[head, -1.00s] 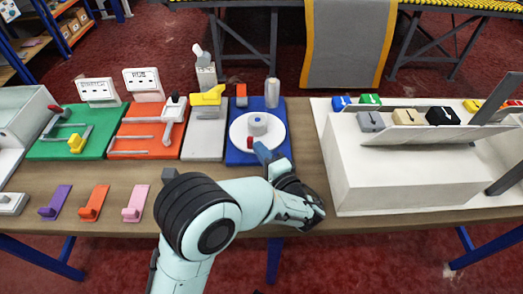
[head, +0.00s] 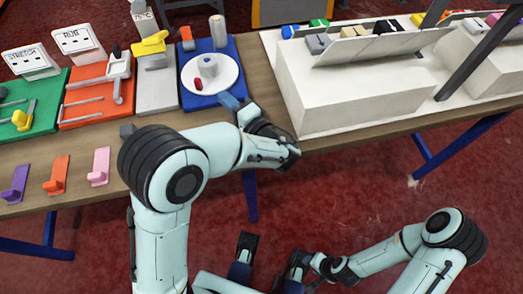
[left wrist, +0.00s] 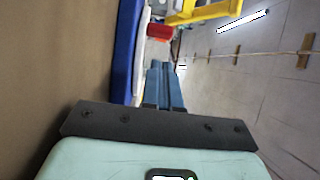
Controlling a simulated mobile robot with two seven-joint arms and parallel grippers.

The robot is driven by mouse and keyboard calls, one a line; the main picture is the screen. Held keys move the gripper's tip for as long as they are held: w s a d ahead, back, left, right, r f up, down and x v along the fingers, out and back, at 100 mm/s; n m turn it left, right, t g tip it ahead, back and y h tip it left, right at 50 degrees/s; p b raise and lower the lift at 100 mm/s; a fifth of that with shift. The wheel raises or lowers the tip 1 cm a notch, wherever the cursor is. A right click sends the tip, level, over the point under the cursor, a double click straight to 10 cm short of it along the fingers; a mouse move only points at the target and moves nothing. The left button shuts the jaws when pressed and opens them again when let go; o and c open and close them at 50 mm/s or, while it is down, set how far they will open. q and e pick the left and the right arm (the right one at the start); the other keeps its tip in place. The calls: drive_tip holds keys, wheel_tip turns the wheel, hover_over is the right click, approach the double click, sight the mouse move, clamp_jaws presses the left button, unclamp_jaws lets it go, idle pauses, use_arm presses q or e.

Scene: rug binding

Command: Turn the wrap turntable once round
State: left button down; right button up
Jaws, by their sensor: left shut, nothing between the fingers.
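The wrap turntable is a white disc (head: 228,70) on a blue base (head: 188,101), near the table's front middle. A white hub (head: 208,66) stands at its centre and a short red peg (head: 198,84) stands on its near-left part. My left gripper (head: 227,101) is shut and empty at the base's near edge, to the right of the peg and apart from it. In the left wrist view the closed blue fingers (left wrist: 165,82) point toward the red peg (left wrist: 159,32). My right gripper (head: 298,264) is low in front of the table; its fingers are unclear.
A grey cylinder (head: 218,31) stands behind the disc. A grey plate with a yellow-topped post (head: 149,45) is left of the base. A large white block (head: 350,95) stands to the right. Pink, orange and purple hooks lie front left.

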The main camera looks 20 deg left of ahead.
use_arm(q)
drive_tip(key=s+a+v, duration=0.1)
drive_tip(key=v, duration=0.7)
drive_tip(key=s+a+v, duration=0.1)
drive_tip(key=s+v, duration=0.1)
drive_tip(key=v, duration=0.7)
drive_tip(key=shift+s, duration=0.3)
use_arm(e)
drive_tip(key=shift+s+a+r, duration=0.25)
drive_tip(key=shift+a+r, duration=0.1)
drive_tip(key=shift+a, duration=0.05)
